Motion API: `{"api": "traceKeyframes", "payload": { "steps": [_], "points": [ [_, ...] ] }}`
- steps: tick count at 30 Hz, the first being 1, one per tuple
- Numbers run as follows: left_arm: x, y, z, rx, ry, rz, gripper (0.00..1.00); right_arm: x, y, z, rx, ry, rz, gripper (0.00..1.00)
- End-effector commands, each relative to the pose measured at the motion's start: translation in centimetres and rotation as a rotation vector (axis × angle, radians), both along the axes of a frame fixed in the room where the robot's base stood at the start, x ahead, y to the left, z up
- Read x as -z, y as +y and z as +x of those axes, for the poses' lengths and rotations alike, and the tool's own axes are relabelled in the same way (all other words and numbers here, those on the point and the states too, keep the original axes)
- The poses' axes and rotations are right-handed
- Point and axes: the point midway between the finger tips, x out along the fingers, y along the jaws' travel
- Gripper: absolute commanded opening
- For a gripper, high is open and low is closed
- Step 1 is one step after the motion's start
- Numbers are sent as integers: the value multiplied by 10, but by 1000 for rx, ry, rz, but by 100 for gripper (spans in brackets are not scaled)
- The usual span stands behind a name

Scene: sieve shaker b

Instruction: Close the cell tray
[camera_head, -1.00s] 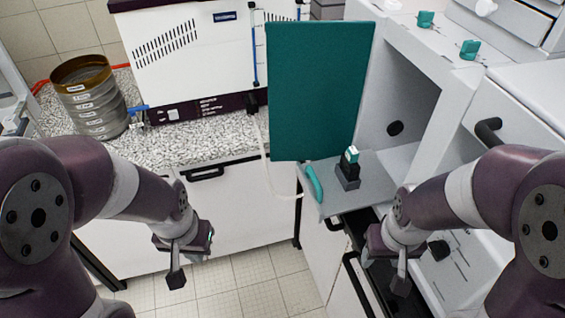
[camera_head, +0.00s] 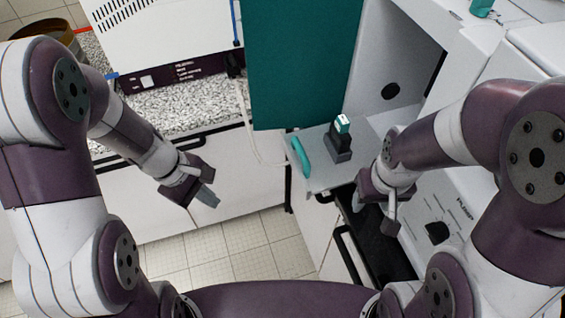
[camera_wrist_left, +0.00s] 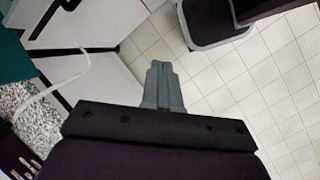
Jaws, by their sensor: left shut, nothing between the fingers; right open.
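The cell tray is a grey plate (camera_head: 318,177) that sticks out of the white instrument's open compartment. A teal handle (camera_head: 301,157) runs along its left edge. A dark cell holder with a teal-and-white top (camera_head: 340,138) stands upright on it. My left gripper (camera_head: 208,198) is shut and empty, left of the tray and apart from it, over the floor in front of the cabinet. Its closed fingers show in the left wrist view (camera_wrist_left: 163,83). My right gripper (camera_head: 373,212) is open and empty, just right of and in front of the tray, apart from the handle.
A teal panel (camera_head: 300,65) stands upright behind and left of the tray. A speckled counter (camera_head: 180,108) with a white machine (camera_head: 170,35) lies at the back left. A dark open drawer (camera_head: 385,255) is below my right gripper. Tiled floor (camera_head: 235,255) is clear between the arms.

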Motion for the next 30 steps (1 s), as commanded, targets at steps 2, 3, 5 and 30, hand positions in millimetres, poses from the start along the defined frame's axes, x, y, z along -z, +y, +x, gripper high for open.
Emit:
{"api": "traceKeyframes", "payload": {
  "steps": [2, 3, 5, 30],
  "points": [
    [1, -12, 17, -211, 57, -105, 0, 4, 0, 0, 0, 0, 0, 53],
    [-2, -19, 28, -319, 86, -164, 0, 4, 0, 0, 0, 0, 0, 53],
    [-9, -30, 45, -473, 128, -258, 0, 4, 0, 0, 0, 0, 0, 53],
    [30, -138, 103, -763, 244, -457, 0, -8, 0, 0, 0, 0, 0, 53]
  ]
}}
